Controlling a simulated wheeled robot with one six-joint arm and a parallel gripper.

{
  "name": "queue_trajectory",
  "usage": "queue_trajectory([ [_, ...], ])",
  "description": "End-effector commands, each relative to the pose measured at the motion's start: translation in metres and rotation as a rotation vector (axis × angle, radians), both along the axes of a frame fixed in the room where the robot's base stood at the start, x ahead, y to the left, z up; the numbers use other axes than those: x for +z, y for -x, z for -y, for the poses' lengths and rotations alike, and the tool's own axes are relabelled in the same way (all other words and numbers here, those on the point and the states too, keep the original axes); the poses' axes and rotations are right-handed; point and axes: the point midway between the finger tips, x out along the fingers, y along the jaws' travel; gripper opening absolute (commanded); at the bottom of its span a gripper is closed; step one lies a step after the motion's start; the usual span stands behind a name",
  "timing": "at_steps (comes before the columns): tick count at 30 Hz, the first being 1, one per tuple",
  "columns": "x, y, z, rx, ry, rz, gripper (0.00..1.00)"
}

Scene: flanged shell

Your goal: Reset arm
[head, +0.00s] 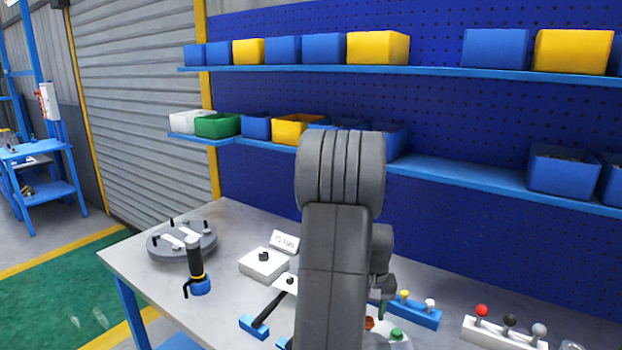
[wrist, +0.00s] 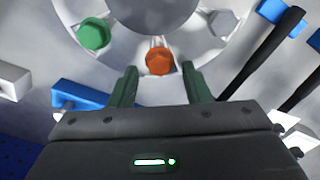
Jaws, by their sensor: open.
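My gripper (wrist: 157,80) shows in the wrist view with its two green fingers apart. An orange hex bolt head (wrist: 159,61) sits between and just beyond the fingertips, and I cannot tell whether they touch it. The bolt is on the rim of a round grey flanged shell (wrist: 130,50). A green bolt (wrist: 93,34) and a grey bolt (wrist: 222,22) sit on the same rim. In the head view my grey arm hides much of the shell; the green bolt (head: 396,334) shows at the lower edge.
The grey table (head: 225,245) holds a round grey plate (head: 182,241), a black-and-blue tool (head: 196,265), a white block (head: 263,265), a blue rack (head: 414,313) and a white rack with coloured knobs (head: 505,333). Shelves of bins (head: 378,47) stand behind. The table's left front is clear.

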Motion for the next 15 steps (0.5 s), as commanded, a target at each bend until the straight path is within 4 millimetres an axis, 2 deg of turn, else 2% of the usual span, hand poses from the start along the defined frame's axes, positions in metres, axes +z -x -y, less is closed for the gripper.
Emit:
queue_trajectory([
  [8,0.008,-0.001,0.000,-0.012,0.000,0.003,0.44],
  [15,0.047,-0.002,0.001,-0.017,0.001,0.007,0.44],
])
